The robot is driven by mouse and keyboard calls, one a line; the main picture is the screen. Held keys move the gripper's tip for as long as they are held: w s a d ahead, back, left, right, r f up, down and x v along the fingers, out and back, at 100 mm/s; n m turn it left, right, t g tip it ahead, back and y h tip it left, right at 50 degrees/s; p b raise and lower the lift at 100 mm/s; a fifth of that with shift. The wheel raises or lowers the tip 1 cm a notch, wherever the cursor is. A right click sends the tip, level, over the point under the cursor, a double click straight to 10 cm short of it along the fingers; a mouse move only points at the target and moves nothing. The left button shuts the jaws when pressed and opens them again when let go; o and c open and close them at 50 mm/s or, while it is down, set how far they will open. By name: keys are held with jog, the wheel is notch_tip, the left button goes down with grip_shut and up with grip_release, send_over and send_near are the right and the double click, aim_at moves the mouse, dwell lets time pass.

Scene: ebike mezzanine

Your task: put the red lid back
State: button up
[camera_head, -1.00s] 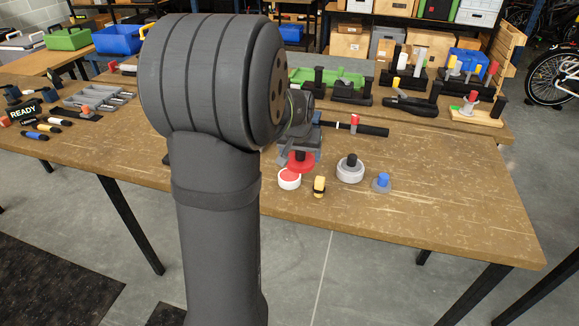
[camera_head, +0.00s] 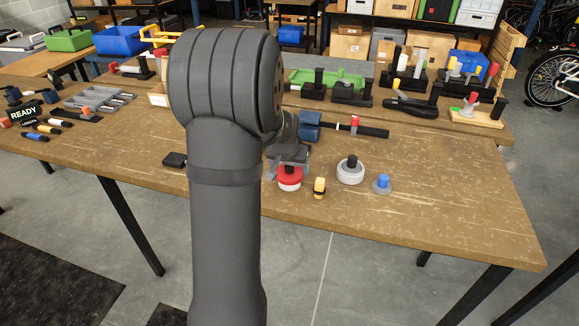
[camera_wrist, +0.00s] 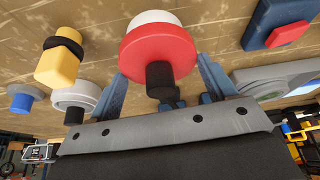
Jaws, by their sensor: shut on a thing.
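The red lid (camera_head: 290,171) is on top of the white round container (camera_head: 289,185), looking level and touching it. In the wrist view the red lid (camera_wrist: 152,50) covers most of the white container (camera_wrist: 152,18), and its black knob (camera_wrist: 160,80) points toward my palm. My gripper (camera_head: 288,158) is right above the lid. The exact contact at the fingertips is partly hidden, and my arm hides part of the table to the left.
A yellow and black piece (camera_head: 319,187) stands just right of the container. Beyond it are a white round container with black knob (camera_head: 350,171) and a blue knobbed piece (camera_head: 381,184). A black bar tool (camera_head: 360,129) lies behind. The table's right side is clear.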

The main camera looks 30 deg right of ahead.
jog(key=shift+f, duration=0.5)
jog(key=o, duration=1)
jog(key=shift+r, duration=0.1)
jog(key=shift+r, duration=0.3)
jog(key=v, duration=1.2)
jog(key=shift+r, duration=0.2)
